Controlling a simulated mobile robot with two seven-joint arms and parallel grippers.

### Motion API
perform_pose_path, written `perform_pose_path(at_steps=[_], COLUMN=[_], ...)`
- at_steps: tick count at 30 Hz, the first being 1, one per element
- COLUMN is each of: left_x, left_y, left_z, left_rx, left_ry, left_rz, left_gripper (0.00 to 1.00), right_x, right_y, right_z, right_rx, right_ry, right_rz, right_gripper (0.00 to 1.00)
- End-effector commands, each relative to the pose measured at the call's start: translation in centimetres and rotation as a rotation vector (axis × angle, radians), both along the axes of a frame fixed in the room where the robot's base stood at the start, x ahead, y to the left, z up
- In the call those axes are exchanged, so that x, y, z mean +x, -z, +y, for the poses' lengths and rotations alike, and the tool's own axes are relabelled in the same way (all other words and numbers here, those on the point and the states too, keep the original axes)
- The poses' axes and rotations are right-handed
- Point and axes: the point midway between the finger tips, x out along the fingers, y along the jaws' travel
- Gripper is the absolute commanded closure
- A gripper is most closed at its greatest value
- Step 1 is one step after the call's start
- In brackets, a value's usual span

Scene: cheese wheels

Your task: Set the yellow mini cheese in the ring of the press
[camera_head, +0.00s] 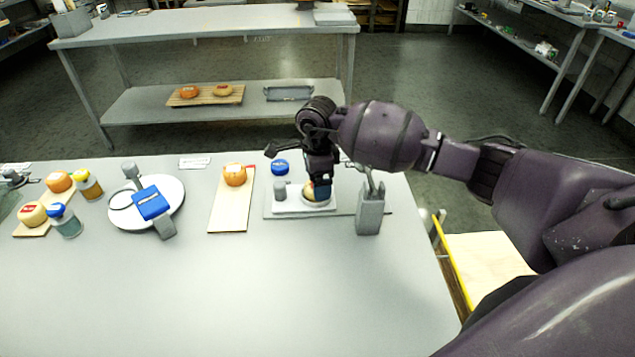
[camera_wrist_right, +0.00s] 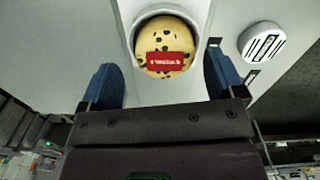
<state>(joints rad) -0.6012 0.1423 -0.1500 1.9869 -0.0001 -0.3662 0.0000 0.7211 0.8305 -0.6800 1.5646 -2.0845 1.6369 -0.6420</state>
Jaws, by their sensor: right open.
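The yellow mini cheese (camera_wrist_right: 165,38), with dark spots and a red label, sits within the white ring (camera_wrist_right: 137,22) of the press in the right wrist view. Whether it lies flat on the bottom is unclear. In the head view a sliver of the cheese (camera_head: 308,191) shows beside my gripper, above the white press base (camera_head: 290,209). My right gripper (camera_wrist_right: 163,75) is open. Its blue fingertips stand apart, left and right of the cheese's near side, with a gap visible to each. In the head view my right gripper (camera_head: 321,188) points down over the ring and hides part of it. My left gripper is not in view.
A grey holder (camera_head: 369,214) with upright tools stands right of the press. A blue-lidded jar (camera_head: 280,167) is behind it. Left are a board (camera_head: 228,222) with an orange cheese (camera_head: 235,175) and a round white plate (camera_head: 173,187) with a blue item. The table front is clear.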

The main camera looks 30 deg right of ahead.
Motion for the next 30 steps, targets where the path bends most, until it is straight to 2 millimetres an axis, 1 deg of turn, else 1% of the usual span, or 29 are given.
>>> perform_pose_path(at_steps=[1,6,9,13,19,30], left_x=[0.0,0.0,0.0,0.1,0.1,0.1], left_y=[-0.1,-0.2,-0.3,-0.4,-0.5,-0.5], left_z=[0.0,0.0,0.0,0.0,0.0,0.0], left_rx=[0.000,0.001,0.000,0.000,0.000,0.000], left_ry=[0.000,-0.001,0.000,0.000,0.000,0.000], left_rz=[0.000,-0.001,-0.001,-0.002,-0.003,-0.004], left_gripper=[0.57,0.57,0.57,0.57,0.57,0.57], right_x=[0.2,0.3,0.3,0.3,0.3,0.3], right_y=[-1.4,-5.0,-6.8,-8.6,-9.8,-10.0], right_z=[-0.1,-0.2,-0.2,-0.1,-0.2,-0.2], right_rx=[-0.003,-0.004,-0.003,-0.003,-0.002,-0.003], right_ry=[-0.001,0.000,0.001,0.001,0.002,0.002], right_rz=[-0.007,-0.011,-0.013,-0.013,-0.012,-0.013], right_gripper=[0.12,0.12,0.12,0.12,0.12,0.12])
